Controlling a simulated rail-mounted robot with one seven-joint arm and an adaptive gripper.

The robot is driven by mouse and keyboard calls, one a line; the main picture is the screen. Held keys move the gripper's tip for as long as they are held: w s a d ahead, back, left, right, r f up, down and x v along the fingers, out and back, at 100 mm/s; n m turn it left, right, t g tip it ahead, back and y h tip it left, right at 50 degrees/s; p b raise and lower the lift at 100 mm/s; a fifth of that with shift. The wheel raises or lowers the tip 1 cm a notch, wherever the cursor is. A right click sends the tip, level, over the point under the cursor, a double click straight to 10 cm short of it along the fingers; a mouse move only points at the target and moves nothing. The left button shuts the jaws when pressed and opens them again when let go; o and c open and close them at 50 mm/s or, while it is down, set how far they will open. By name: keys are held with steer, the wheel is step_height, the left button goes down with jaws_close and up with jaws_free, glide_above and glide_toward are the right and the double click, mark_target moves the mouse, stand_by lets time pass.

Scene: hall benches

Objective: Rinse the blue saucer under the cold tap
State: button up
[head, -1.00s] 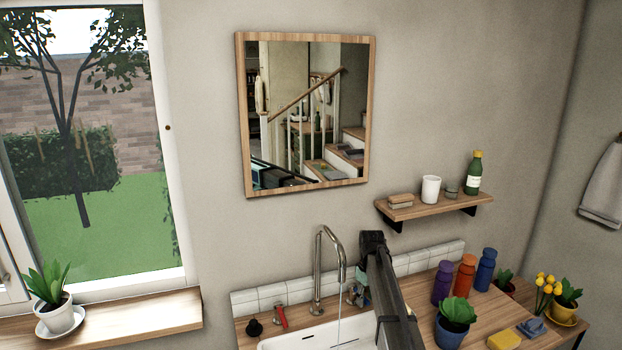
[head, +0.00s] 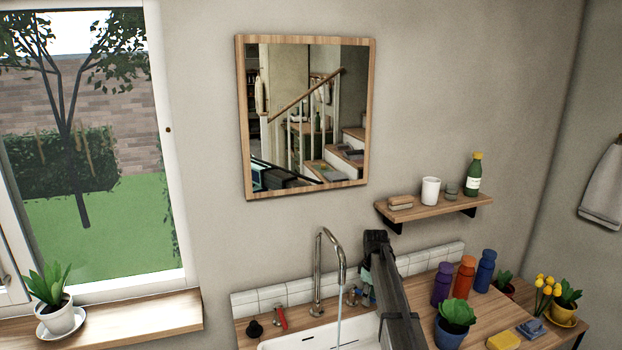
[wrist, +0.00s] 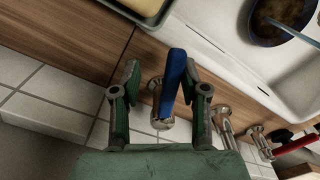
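The blue saucer (wrist: 262,39) lies in the white sink (wrist: 222,27) in the wrist view, with brown dirt on its inside; part of it is cut off by the frame's edge. A water stream (head: 339,331) runs from the curved spout (head: 318,272) into the sink. The cold tap's blue lever (wrist: 173,75) stands between the fingers of my gripper (wrist: 161,76). The fingers are apart. The lever is nearer the right finger, with a clear gap to the left one; I cannot tell whether it touches. The saucer is hidden in the head view.
A red tap lever (wrist: 296,144) is on the far side of the spout. Bottles (head: 465,275), a potted plant (head: 456,315) and a yellow sponge (head: 504,340) stand on the worktop right of my arm. A shelf (head: 437,206) and a mirror (head: 370,115) are on the wall above.

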steer(key=shift+w, duration=0.1)
stand_by(0.3)
steer(key=shift+w+d+n, duration=0.25)
steer(key=shift+w+n, duration=0.15)
steer(key=shift+n, duration=0.45)
steer(key=shift+w+d+n, duration=0.2)
steer(key=shift+w+n, duration=0.2)
steer(key=shift+n, duration=0.45)
steer(key=shift+s+a+m+p, duration=0.25)
steer(key=shift+s+m, duration=0.15)
steer(key=shift+m, duration=0.3)
steer(key=shift+s+a+m+p, duration=0.2)
steer(key=shift+s+m, duration=0.2)
steer(key=shift+m, duration=0.3)
steer(key=m, duration=0.1)
steer(key=s+a+m, duration=0.1)
steer(key=m, duration=0.1)
steer(key=shift+s+a+m, duration=0.2)
steer(key=shift+s+m, duration=0.1)
steer(key=shift+s+a+m+p, duration=0.2)
steer(key=shift+m+p, duration=0.1)
steer(key=shift+m, duration=0.3)
